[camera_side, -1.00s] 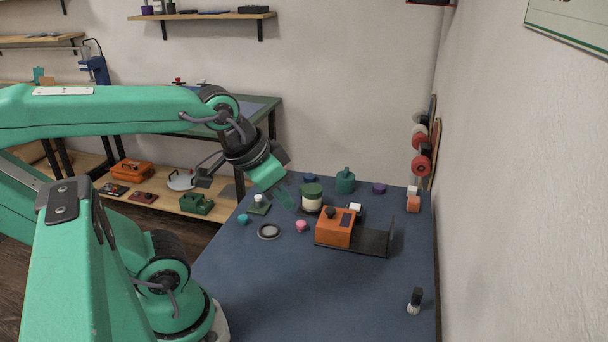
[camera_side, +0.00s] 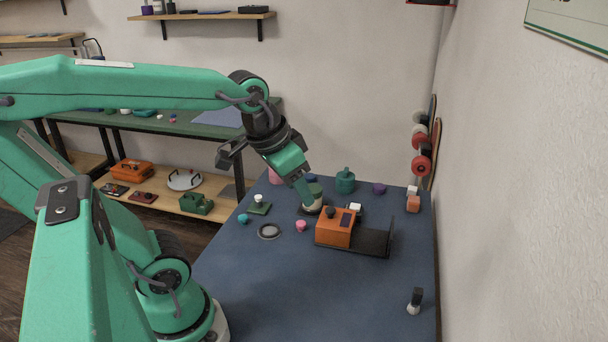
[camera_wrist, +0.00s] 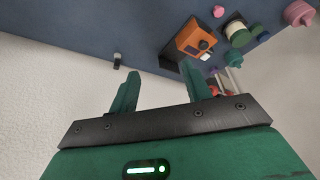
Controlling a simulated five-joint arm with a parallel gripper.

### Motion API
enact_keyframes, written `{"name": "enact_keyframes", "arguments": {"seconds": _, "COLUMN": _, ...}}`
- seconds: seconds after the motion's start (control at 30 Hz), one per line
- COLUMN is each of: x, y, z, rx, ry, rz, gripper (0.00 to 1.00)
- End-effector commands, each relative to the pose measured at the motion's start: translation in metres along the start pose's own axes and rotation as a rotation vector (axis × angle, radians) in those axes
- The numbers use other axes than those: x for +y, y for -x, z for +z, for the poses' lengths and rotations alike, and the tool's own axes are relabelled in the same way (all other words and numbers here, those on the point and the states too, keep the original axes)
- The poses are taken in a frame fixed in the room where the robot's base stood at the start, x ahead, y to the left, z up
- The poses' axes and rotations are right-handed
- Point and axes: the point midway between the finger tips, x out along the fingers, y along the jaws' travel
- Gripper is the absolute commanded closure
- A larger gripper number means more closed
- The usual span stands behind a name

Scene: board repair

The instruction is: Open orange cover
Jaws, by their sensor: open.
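The orange cover (camera_side: 335,229) is a box-like piece with a black knob (camera_side: 331,212) on top and a dark panel at its right. It sits on the left part of a black base (camera_side: 366,242) with an upright plate at the right end. My gripper (camera_side: 304,198) is above and left of the cover in the side view, apart from it, in front of a green-lidded jar. In the wrist view my gripper (camera_wrist: 165,92) is open and empty. The orange cover also shows there (camera_wrist: 194,38), above the right finger. What lies under the cover is hidden.
Close around are the green-lidded jar (camera_side: 314,204), a pink knob (camera_side: 301,226), a grey ring (camera_side: 269,231) and a teal container (camera_side: 345,181). A black-and-white bottle (camera_side: 415,301) stands at the right front. The front of the blue table is clear.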

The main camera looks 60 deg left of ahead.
Motion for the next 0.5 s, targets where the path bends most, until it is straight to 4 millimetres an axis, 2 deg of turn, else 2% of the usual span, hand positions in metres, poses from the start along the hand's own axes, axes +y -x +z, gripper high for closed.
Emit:
{"name": "enact_keyframes", "arguments": {"seconds": 0.1, "x": -0.009, "y": -0.009, "z": -0.017, "rx": -0.046, "ry": 0.0, "rz": -0.008, "gripper": 0.52}}
{"name": "enact_keyframes", "arguments": {"seconds": 0.5, "x": -0.044, "y": -0.049, "z": -0.067, "rx": -0.187, "ry": -0.004, "rz": -0.017, "gripper": 0.52}}
